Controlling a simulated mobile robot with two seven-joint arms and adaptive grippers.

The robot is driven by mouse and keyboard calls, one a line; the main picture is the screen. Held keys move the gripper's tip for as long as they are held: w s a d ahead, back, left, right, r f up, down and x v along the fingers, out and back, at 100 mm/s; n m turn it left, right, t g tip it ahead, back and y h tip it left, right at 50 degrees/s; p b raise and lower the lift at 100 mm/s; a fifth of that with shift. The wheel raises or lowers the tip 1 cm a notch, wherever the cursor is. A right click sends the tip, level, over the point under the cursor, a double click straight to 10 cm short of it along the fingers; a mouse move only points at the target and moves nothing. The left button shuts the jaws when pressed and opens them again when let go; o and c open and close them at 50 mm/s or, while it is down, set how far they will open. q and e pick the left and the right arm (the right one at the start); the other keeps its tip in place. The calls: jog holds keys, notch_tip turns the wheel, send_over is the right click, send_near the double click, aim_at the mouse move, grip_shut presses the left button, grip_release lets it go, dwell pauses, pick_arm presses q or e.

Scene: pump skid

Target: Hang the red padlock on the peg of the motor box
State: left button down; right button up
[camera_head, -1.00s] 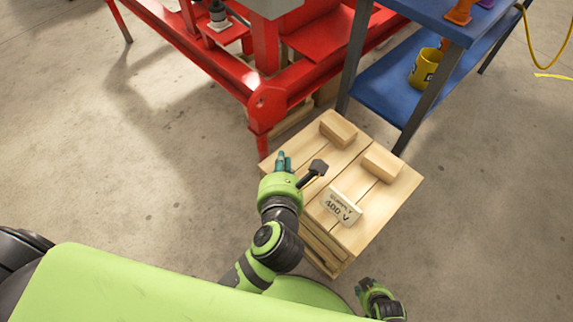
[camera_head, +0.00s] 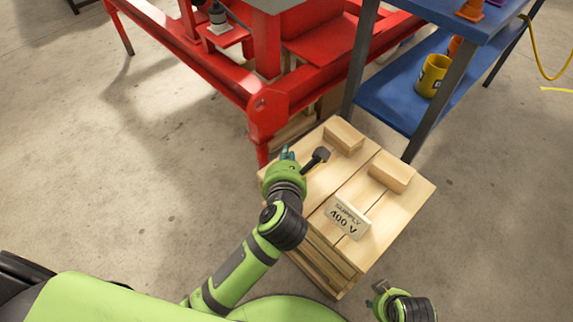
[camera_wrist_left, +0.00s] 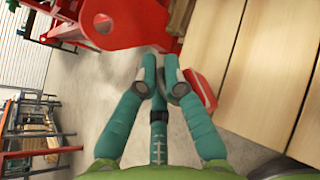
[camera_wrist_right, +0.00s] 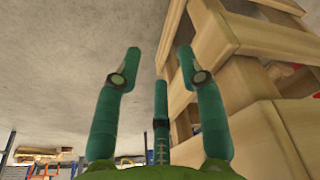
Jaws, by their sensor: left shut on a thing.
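My left gripper (camera_head: 287,154) is beside the left corner of the wooden crate in the head view. In the left wrist view its fingers (camera_wrist_left: 160,65) are closed together on a red padlock (camera_wrist_left: 201,88). The padlock's red body shows to the right of the fingertips, with part of its grey shackle; the fingers hide the rest. In the head view I cannot make out the padlock. My right gripper (camera_head: 380,289) is low in the head view, and in the right wrist view its fingers (camera_wrist_right: 160,60) are apart and empty. I cannot make out the motor box's peg.
A wooden crate (camera_head: 400,215) carries two wood blocks and a "Supply 400 V" sign (camera_head: 347,217). The red skid frame (camera_head: 268,108) stands just beyond it. A blue shelf cart (camera_head: 385,98) with a yellow mug (camera_head: 432,75) is at the right. Floor at the left is clear.

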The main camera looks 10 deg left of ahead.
pick_arm(q)
notch_tip(320, 180, down, 2)
jog(key=shift+f+b, duration=0.1)
jog(key=shift+b, duration=0.8)
pick_arm(e)
jog(key=w+v, duration=0.1)
jog(key=v, duration=0.5)
jog(key=shift+w+r, duration=0.2)
jog(key=shift+w, duration=0.2)
pick_arm(q)
jog(key=c, duration=1.8)
grip_release()
jog(key=shift+f, duration=0.15)
jog(key=o, duration=0.5)
jog(key=shift+c, duration=0.2)
pick_arm(e)
jog(key=shift+r, duration=0.1)
pick_arm(q)
jog(key=shift+s+r, duration=0.25)
jog(key=shift+r, duration=0.05)
jog(key=p+v, duration=0.2)
jog(key=v, duration=0.9)
jog(key=shift+s+r, duration=0.15)
jog(key=shift+s, duration=0.05)
pick_arm(e)
jog(key=x, duration=0.2)
jog(key=s+x, duration=0.1)
jog(key=x, duration=0.2)
jog(key=shift+s+f, duration=0.2)
jog(key=shift+f, duration=0.1)
